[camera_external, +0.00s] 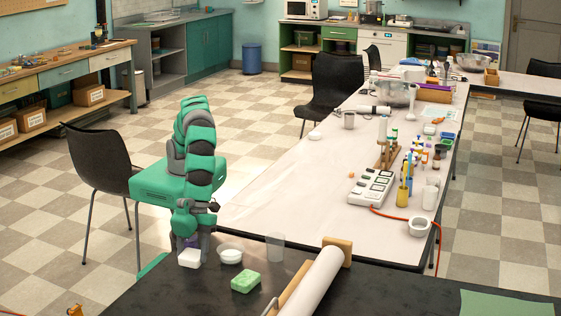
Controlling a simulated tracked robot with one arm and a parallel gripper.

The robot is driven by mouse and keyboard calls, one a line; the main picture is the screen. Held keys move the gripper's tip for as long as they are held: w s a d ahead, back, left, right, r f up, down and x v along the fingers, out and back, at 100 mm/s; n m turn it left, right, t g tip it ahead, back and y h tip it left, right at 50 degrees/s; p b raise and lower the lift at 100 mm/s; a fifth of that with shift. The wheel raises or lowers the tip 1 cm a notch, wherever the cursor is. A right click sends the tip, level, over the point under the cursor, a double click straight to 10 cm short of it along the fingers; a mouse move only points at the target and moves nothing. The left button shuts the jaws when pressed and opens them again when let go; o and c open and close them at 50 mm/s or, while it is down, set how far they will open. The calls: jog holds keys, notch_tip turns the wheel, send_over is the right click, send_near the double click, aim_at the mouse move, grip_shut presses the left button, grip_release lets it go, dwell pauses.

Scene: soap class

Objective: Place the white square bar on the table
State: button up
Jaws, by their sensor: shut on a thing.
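The white square bar (189,258) is at the lower end of my gripper (191,247), near the far left edge of the black table (175,290). My gripper points down and is shut on the bar. A small purple patch shows between the fingers just above or behind the bar; I cannot tell what it is. I cannot tell whether the bar touches the tabletop or hangs just above it.
A small white dish (230,256), a green bar (245,281) and a clear cup (275,247) stand close to the right of the bar. A paper roll (312,285) lies further right. A white table (290,190) with several lab items extends behind. The black table's front left is mostly clear.

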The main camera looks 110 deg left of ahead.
jog(key=shift+r, duration=0.45)
